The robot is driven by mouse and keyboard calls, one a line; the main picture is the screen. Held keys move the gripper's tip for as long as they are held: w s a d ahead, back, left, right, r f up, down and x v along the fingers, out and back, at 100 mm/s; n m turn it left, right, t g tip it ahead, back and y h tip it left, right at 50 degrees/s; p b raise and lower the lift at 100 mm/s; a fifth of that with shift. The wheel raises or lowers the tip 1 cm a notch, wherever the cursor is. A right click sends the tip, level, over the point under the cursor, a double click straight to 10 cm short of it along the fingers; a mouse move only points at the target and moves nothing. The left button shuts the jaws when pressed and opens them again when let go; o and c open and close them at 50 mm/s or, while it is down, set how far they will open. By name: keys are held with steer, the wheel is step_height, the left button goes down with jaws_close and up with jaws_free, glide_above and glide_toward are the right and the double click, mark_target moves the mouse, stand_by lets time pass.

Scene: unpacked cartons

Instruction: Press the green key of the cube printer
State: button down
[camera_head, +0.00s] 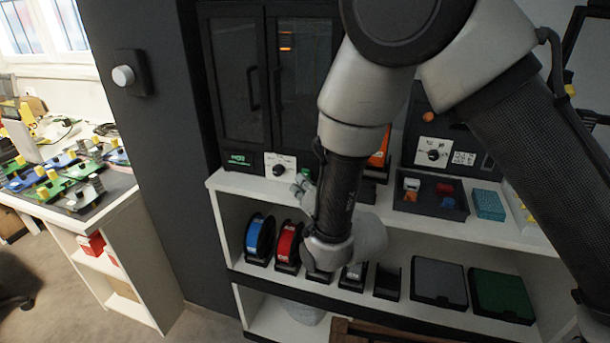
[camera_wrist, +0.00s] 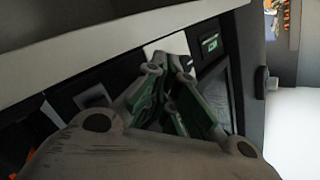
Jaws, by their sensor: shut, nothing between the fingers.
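A black cabinet-like machine (camera_head: 240,90) with two glass doors stands on the white shelf unit, left of my arm. It has a small green-lit display (camera_head: 238,159) and a white control panel (camera_head: 280,160) with a dark knob-like part and a spot of green. I cannot tell whether that green is the key. My gripper (camera_head: 299,187) is shut and empty, just right of and below this panel. The wrist view shows its green-padded fingers (camera_wrist: 168,62) together, tips close before the white panel (camera_wrist: 172,44); contact is unclear. The green display also shows there (camera_wrist: 210,43).
Another white panel with a dark knob (camera_head: 433,151) is right of my arm, behind a black tray (camera_head: 405,205) of coloured cubes. Blue (camera_head: 258,238) and red (camera_head: 288,243) spools stand on the shelf below. A wall knob (camera_head: 123,76) is at left.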

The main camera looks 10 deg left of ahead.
steer(key=shift+w, duration=0.5)
stand_by(0.3)
stand_by(0.4)
steer(key=shift+s, duration=0.95)
steer(key=shift+s+a, duration=0.2)
steer(key=shift+s, duration=2.3)
